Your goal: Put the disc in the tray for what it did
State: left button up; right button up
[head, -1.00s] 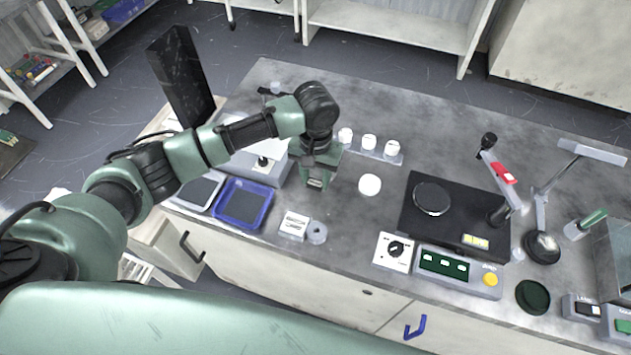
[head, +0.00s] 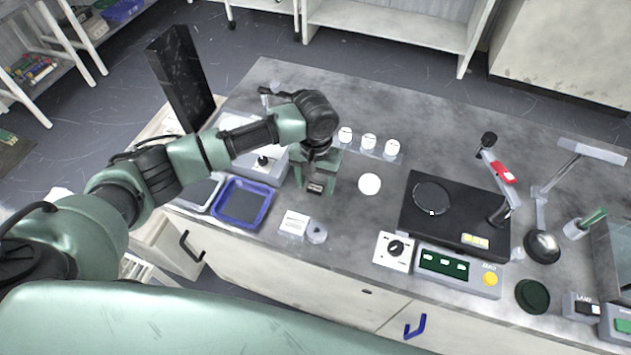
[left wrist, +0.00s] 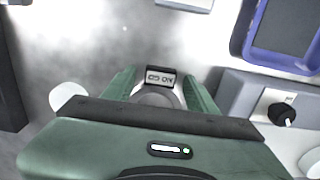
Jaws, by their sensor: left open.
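My left gripper (head: 317,184) is open above the bench, left of the white round disc (head: 370,184). In the left wrist view its green fingers (left wrist: 160,88) stand apart on either side of a grey round piece (left wrist: 158,97), mostly hidden by the gripper, with a small dark labelled block (left wrist: 160,77) at its edge. I cannot tell whether the fingers touch it. A blue-rimmed tray (head: 268,212) lies left of the gripper, and it also shows at the top right of the left wrist view (left wrist: 248,35). A grey tray (head: 214,184) lies beside it. My right gripper is out of view.
Several white-capped jars (head: 368,142) stand behind. A black platen machine (head: 415,232) and control box (head: 458,279) are at the right.

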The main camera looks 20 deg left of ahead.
aim_at(316, 187)
pick_arm(q)
notch_tip(316, 187, up, 12)
dwell(0.4)
dwell(1.2)
